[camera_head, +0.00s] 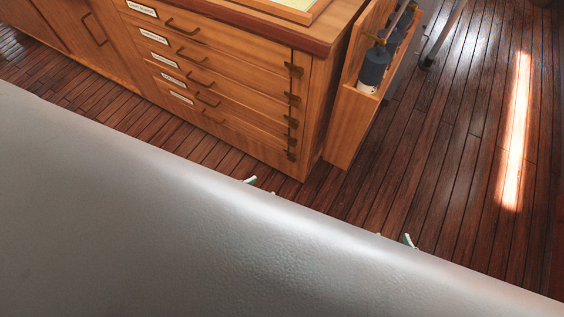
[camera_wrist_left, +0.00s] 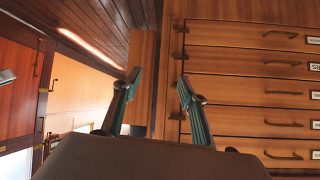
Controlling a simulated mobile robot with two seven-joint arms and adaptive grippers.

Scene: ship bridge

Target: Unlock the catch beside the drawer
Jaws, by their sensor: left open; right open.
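A wooden chest of drawers (camera_head: 225,80) stands at the top centre of the head view, its drawers shut. Small dark catches (camera_head: 294,70) line the drawers' right edge; in the upside-down left wrist view they run down the left edge (camera_wrist_left: 180,57). I cannot tell their lock state or which one the task means. Only the fingertips of my left gripper (camera_head: 261,187) show past my grey body, low in front of the chest. In the wrist view this gripper (camera_wrist_left: 158,78) is open and empty, its right finger near the catches. My right gripper's tips (camera_head: 393,240) show further right, apart, over the floor.
Each drawer has a bar handle (camera_head: 182,26) and a white label (camera_head: 154,37). A wooden rack (camera_head: 352,112) holding dark cylinders (camera_head: 373,68) adjoins the chest's right side. My grey body hides the lower part of the head view.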

